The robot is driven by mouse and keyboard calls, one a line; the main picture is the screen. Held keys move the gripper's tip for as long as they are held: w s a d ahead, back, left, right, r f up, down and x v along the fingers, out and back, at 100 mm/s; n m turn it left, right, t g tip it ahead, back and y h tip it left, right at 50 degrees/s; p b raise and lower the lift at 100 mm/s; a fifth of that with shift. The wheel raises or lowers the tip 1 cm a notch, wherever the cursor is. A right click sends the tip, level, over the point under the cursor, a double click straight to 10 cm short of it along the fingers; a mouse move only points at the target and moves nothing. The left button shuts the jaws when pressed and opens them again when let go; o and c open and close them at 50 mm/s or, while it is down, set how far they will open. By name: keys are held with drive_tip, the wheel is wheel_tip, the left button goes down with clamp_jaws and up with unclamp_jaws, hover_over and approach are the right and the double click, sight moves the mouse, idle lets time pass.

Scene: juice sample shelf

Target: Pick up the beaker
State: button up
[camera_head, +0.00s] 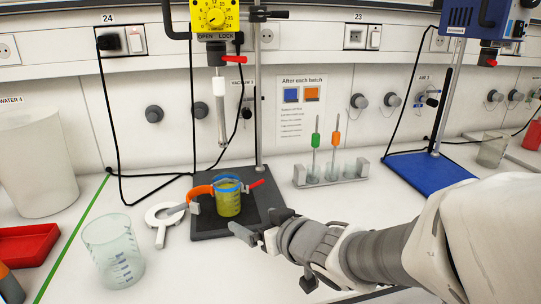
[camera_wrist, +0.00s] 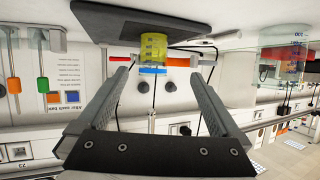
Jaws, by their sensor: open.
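A beaker of yellow liquid (camera_head: 229,204) with a blue band at its rim stands upright on the black stand base (camera_head: 202,226). An orange curved piece (camera_head: 199,191) is at its left side. A second, empty clear beaker (camera_head: 113,252) stands on the bench at front left. My gripper (camera_head: 261,226) is open and empty, just right of the yellow beaker. In the upside-down wrist view, the yellow beaker (camera_wrist: 155,50) lies beyond and between the spread fingers (camera_wrist: 158,75). The clear beaker (camera_wrist: 285,62) shows off to the right there.
A yellow overhead stirrer (camera_head: 214,18) hangs on a rod above the yellow beaker. A white ring with a handle (camera_head: 160,226) lies to its left. A rack (camera_head: 330,176) with green and orange tools stands behind. A blue stand base (camera_head: 425,173) is at right. A red tray (camera_head: 24,244) is far left.

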drive_tip(key=w, duration=0.1)
drive_tip(key=p, duration=0.3)
approach(234, 206)
drive_tip(key=shift+n, duration=0.3)
drive_tip(key=x, duration=0.6)
drive_tip(key=shift+s+a+f, duration=0.1)
drive_tip(key=shift+a+f, duration=0.05)
drive_tip(key=shift+a, duration=0.1)
drive_tip(key=shift+x, duration=3)
drive_tip(key=shift+d, duration=0.15)
drive_tip(key=c, duration=1.5)
